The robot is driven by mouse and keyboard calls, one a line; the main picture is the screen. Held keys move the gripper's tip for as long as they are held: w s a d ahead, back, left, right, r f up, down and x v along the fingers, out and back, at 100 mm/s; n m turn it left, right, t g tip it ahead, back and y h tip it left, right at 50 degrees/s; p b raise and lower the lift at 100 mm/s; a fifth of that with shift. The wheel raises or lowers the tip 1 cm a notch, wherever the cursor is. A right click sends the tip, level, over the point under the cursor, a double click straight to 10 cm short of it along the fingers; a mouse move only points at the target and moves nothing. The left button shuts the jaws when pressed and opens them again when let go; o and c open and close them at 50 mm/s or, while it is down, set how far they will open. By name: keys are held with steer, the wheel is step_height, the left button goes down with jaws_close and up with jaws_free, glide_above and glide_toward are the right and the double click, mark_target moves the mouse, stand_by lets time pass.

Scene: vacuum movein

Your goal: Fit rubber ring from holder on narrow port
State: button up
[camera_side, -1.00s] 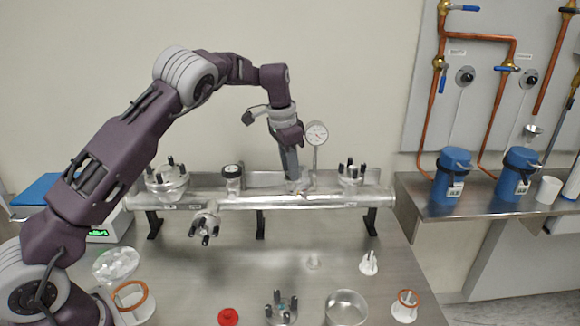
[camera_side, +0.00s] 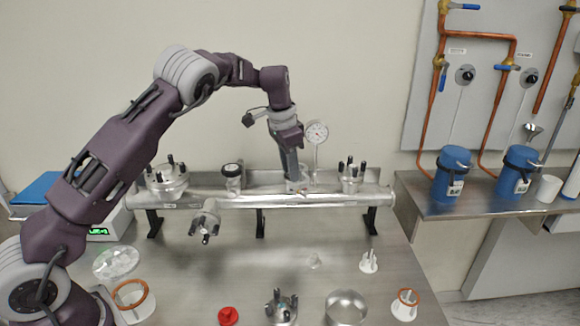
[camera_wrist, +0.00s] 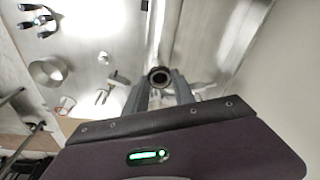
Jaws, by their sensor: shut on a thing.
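My gripper (camera_side: 293,180) points down at the metal pipe manifold (camera_side: 240,202), just left of the round dial gauge. In the wrist view my gripper's fingers (camera_wrist: 161,92) are closed on a small dark rubber ring (camera_wrist: 160,70). The ring sits at the fingertips, over the narrow port; the port is largely hidden and I cannot tell whether the ring is seated on it. A white holder with upright prongs (camera_side: 369,262) stands on the bench at right, with no ring visible on it.
Orange rings sit on white holders at front right (camera_side: 405,302) and front left (camera_side: 131,297). A metal bowl (camera_side: 346,308), a red cap (camera_side: 228,316) and a clear dish (camera_side: 116,263) are on the bench. The dial gauge (camera_side: 316,133) stands close right of my gripper.

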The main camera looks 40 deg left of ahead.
steer(key=shift+f, duration=0.1)
steer(key=o, duration=1.2)
steer(key=r, duration=0.4)
steer(key=s+r, duration=0.1)
steer(key=r, duration=0.2)
steer(key=shift+s, duration=0.1)
